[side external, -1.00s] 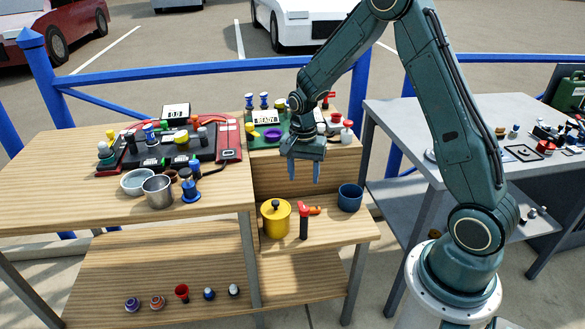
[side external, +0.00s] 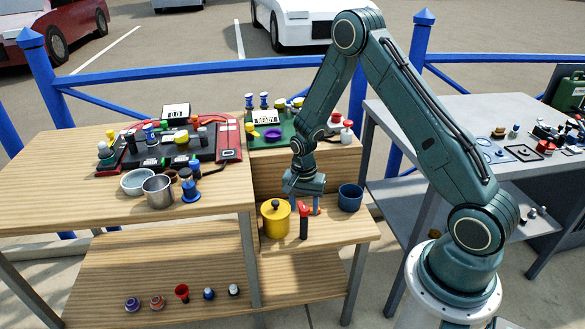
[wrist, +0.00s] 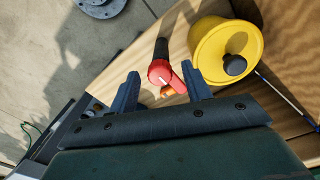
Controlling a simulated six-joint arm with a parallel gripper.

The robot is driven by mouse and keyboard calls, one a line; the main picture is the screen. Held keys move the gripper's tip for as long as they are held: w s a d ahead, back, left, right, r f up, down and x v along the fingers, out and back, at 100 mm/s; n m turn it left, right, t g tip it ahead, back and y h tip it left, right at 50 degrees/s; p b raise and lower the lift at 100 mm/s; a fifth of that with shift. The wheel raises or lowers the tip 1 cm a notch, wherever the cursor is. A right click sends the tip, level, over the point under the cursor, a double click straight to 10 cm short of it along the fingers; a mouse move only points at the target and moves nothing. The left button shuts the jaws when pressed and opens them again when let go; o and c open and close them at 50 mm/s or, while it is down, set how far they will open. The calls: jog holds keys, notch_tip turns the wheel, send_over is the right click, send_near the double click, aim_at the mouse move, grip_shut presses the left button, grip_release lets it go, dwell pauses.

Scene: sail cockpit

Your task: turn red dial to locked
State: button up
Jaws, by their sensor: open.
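A red dial-like head (side external: 304,207) with a short arm tops a dark upright post on the lower wooden shelf. In the wrist view the red head (wrist: 159,71) shows a pale line, and its arm points to the lower right. I read no label on it. My gripper (side external: 303,208) is open and points down close to the red head. In the wrist view the red head lies between the two fingertips of my gripper (wrist: 160,70). I cannot tell whether they touch it.
A yellow lidded pot (side external: 274,220) stands close left of the post. A blue cup (side external: 350,197) stands to the right. The higher table carries a panel (side external: 172,148) with several knobs.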

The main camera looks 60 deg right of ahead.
jog(key=shift+f, duration=0.1)
jog(key=shift+c, duration=0.2)
jog(key=c, duration=1)
jog(key=shift+o, duration=0.2)
jog(key=shift+n, duration=0.4)
jog(key=n, duration=1.1)
jog(key=o, duration=1)
